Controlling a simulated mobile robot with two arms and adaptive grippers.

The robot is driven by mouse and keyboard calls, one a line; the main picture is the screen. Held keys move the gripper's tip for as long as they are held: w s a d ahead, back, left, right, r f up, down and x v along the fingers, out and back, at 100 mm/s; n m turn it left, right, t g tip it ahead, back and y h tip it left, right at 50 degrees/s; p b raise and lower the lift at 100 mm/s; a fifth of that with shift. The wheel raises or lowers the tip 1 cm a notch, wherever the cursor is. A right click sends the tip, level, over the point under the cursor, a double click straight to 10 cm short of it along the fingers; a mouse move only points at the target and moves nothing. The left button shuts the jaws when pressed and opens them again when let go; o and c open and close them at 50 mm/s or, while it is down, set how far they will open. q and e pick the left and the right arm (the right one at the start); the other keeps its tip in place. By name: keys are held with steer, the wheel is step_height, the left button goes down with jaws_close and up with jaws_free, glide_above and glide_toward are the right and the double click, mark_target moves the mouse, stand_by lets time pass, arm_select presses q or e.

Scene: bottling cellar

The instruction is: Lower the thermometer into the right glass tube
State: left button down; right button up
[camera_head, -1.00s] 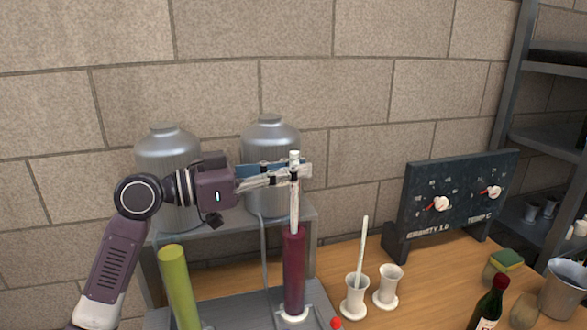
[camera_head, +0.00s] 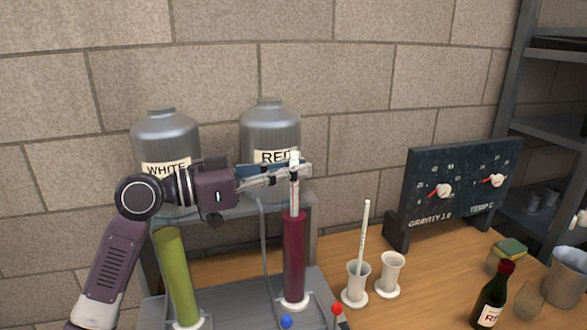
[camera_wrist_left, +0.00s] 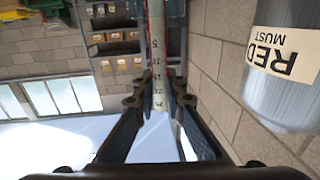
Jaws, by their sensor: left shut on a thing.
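My left gripper (camera_head: 297,170) is shut on the upper part of the thermometer (camera_head: 295,196), a thin white upright rod. The thermometer stands over the right glass tube (camera_head: 294,260), which holds dark red liquid. Its lower part passes in at the tube's mouth; the tip is hidden. In the left wrist view the thermometer (camera_wrist_left: 158,60) shows scale marks between my fingers (camera_wrist_left: 155,105). The left glass tube (camera_head: 176,275) holds yellow-green liquid and leans slightly in the picture. My right gripper is not in view.
Two metal jars, WHITE (camera_head: 165,140) and RED (camera_head: 270,130), stand on a shelf behind. To the right are a white cup with a rod (camera_head: 357,285), an empty-looking cup (camera_head: 390,275), a gauge board (camera_head: 460,190), a bottle (camera_head: 492,295) and a sponge (camera_head: 508,254).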

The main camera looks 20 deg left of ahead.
arm_select(q)
steer(key=shift+f, duration=0.45)
steer(key=c, duration=1.9)
jaws_free()
step_height(320, 180, up, 10)
steer(key=shift+r, duration=0.15)
